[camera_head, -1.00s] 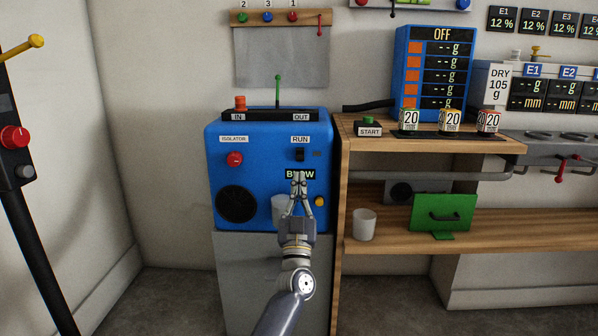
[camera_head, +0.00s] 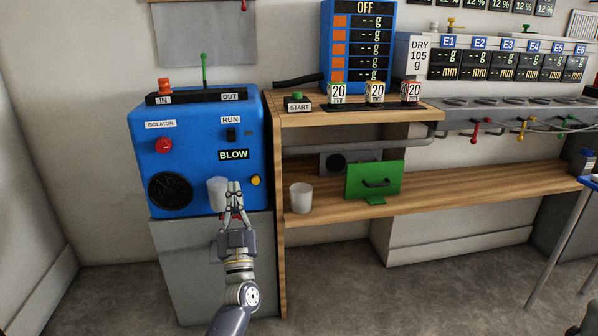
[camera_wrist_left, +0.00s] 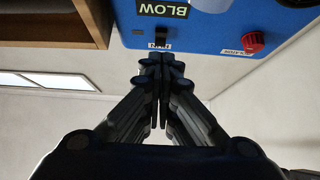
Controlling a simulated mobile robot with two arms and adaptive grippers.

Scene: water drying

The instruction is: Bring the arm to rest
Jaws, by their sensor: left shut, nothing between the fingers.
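My left gripper (camera_head: 234,188) is in front of the lower right part of the blue machine (camera_head: 200,130). Its fingers are together with nothing between them. In the left wrist view the closed fingers (camera_wrist_left: 160,75) point toward the blue machine's face, with the BLOW display (camera_wrist_left: 162,8) and a black switch beyond them. I cannot tell whether the fingertips touch the machine. A pale cup (camera_head: 217,193) on the machine's front is partly hidden behind the fingers. My right gripper is not in view.
A wooden shelf unit (camera_head: 360,115) stands right of the machine. A blue table (camera_head: 574,215) is at the far right. The floor in front is open.

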